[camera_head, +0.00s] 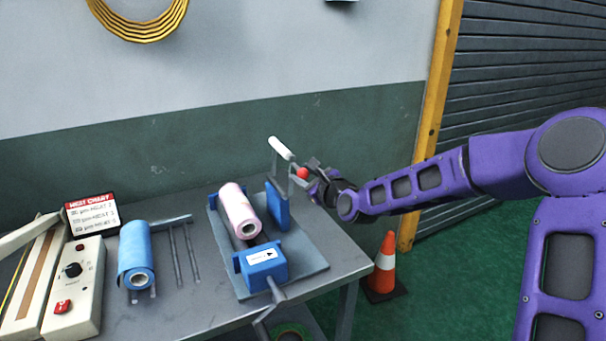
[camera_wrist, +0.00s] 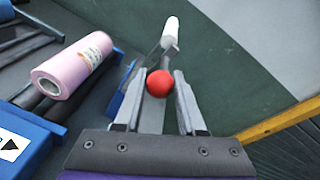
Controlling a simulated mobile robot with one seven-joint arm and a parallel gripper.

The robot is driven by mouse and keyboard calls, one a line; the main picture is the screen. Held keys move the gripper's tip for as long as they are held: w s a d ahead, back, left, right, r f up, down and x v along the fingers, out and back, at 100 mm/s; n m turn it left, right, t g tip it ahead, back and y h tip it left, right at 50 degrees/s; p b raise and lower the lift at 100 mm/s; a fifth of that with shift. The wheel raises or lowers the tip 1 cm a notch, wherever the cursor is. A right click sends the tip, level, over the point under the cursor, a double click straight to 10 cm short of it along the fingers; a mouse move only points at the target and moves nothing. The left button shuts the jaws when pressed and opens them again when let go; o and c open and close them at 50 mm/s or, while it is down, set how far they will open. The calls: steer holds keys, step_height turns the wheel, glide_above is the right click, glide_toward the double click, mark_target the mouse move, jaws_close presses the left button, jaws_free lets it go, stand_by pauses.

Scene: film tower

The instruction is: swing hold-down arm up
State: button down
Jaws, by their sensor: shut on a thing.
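The hold-down arm (camera_head: 275,165) stands raised at the back end of the blue film stand, with a white roller (camera_head: 281,149) at its top, clear of the pink roll (camera_head: 239,210). The white roller also shows in the wrist view (camera_wrist: 170,33). A red ball knob (camera_head: 302,173) sits on the arm's right side. My gripper (camera_head: 306,176) reaches it from the right. In the wrist view the red knob (camera_wrist: 159,83) lies between my two fingers, which are shut on it. The fingers hide part of the arm's lower end.
The blue stand's base plate (camera_head: 310,256) lies at the table's right side. An orange cone (camera_head: 385,262) stands on the floor right of the table. The wall is behind.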

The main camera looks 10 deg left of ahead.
steer(key=c, duration=0.5)
jaws_free()
steer(key=shift+w+d, duration=0.1)
steer(key=shift+w, duration=0.05)
steer(key=p+v, duration=0.1)
steer(key=v, duration=1.6)
steer(key=shift+s, duration=0.25)
steer(key=shift+d, duration=0.1)
